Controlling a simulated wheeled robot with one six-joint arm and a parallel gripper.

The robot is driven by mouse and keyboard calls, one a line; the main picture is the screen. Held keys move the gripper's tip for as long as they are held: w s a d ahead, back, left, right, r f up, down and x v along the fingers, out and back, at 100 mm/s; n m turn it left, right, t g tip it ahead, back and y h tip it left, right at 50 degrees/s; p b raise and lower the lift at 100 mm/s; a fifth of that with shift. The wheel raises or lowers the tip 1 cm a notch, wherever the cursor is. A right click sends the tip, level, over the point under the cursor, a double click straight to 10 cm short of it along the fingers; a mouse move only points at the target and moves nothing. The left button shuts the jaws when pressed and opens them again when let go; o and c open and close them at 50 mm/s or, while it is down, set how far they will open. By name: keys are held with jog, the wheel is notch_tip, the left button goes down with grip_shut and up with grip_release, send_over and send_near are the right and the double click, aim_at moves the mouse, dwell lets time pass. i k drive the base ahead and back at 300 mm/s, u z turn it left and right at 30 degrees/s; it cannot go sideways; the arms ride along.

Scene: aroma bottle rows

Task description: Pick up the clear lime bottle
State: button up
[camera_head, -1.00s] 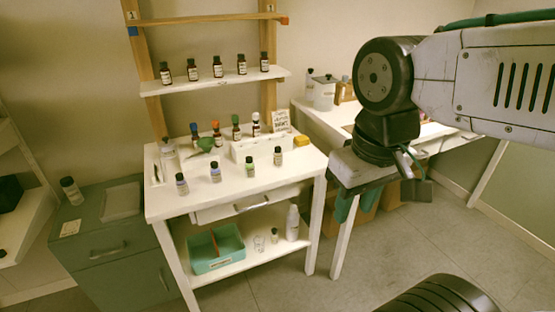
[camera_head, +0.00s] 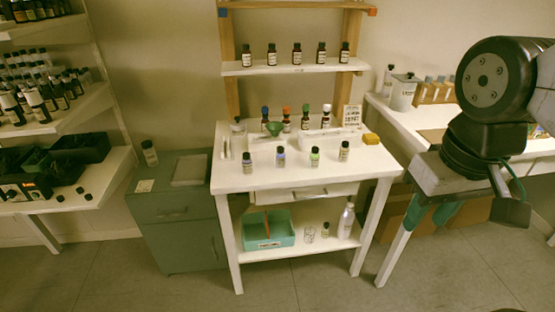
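The clear lime bottle (camera_head: 314,157) has a dark cap and pale green contents. It stands upright in the front row on the white table, between a clear bluish bottle (camera_head: 281,157) and a dark-capped amber bottle (camera_head: 344,151). A brown bottle (camera_head: 247,162) ends the row at left. My gripper (camera_head: 434,212) hangs at the right, well apart from the bottles. Its teal fingertips look spread with nothing between them. Part of the arm is cut off by the right edge.
A shelf (camera_head: 290,68) with several amber bottles is above. A grey-green cabinet (camera_head: 176,237) stands left. Floor in front is clear.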

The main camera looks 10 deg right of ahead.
aim_at(314, 158)
jog(key=z, duration=0.05)
jog(key=k, duration=0.5)
jog(key=u, duration=0.2)
jog(key=i, duration=0.6)
jog(key=z, duration=0.75)
jog(key=i, duration=0.4)
jog(key=z, duration=0.45)
